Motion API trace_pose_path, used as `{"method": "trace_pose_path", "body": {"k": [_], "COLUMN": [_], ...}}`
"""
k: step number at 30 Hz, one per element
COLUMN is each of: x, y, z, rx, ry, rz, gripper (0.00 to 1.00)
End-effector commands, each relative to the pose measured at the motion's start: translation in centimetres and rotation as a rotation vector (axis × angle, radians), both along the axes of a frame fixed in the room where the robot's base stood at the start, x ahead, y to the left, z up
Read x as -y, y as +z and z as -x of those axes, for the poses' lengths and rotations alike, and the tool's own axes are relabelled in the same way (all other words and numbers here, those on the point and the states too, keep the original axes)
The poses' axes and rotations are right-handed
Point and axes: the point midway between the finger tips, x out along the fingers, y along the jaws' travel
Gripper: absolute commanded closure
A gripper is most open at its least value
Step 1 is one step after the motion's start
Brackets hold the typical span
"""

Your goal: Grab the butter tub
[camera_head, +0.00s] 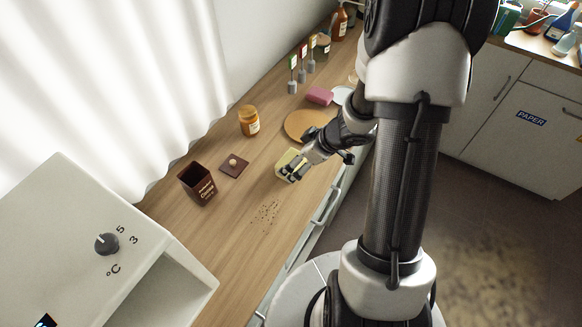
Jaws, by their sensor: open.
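A pale yellow box-like thing, which looks like the butter tub (284,158), sits on the wooden counter near its front edge. My gripper (291,171) is open and right at this tub, with its fingers over or beside it. The fingers and wrist cover part of the tub, and I cannot tell whether they touch it.
A round orange-brown board (301,123), a honey-coloured jar (249,121), a brown cocoa tin (197,184) and its dark lid (234,165) stand nearby. A pink sponge (319,96) lies farther back. Dark crumbs (265,214) lie in front. A white appliance (90,240) fills the lower left.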

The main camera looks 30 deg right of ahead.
Motion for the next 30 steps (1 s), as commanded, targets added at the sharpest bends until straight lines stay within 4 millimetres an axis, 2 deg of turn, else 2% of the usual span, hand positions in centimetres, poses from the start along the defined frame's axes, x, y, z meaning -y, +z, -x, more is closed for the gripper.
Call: {"method": "trace_pose_path", "body": {"k": [1,6,14,30], "x": [-0.4,-1.1,-1.2,-1.2], "y": [-1.2,-3.1,-3.0,-3.0], "z": [-0.2,-1.2,-1.4,-1.4], "rx": [0.0,-0.001,-0.001,-0.001], "ry": [0.002,0.001,-0.001,-0.001], "rz": [0.0,0.0,0.0,0.0], "gripper": [0.0,0.0,0.0,0.35]}}
